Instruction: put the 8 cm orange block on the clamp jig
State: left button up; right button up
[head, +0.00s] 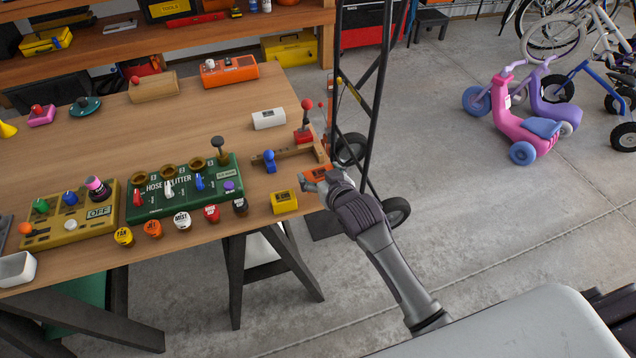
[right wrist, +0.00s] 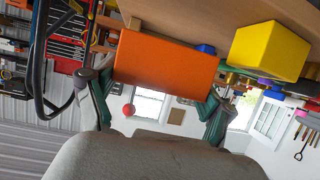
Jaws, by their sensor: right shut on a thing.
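In the right wrist view the orange block (right wrist: 165,62) fills the space between the fingers. My right gripper (head: 325,180) is shut on it, reaching in from the bench's front right corner. The clamp jig (head: 292,153), a wooden bar with a blue knob at its left and a red ball lever behind, lies just behind the block. I cannot tell whether block and jig touch. My left gripper is not in view.
A yellow block (head: 284,202) sits left of the gripper near the front edge; it also shows in the wrist view (right wrist: 268,52). A white block (head: 268,119) lies behind the jig. The green hose splitter (head: 180,190) stands left. A black metal frame (head: 362,90) rises just right of the bench.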

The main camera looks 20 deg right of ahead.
jog(key=shift+a+f, duration=0.2)
notch_tip(320, 180, down, 2)
jog(key=shift+f, duration=0.1)
jog(key=shift+f+p, duration=0.35)
jog(key=shift+p, duration=0.15)
jog(key=shift+f, duration=0.25)
jog(key=shift+f, duration=0.2)
jog(key=o, duration=1)
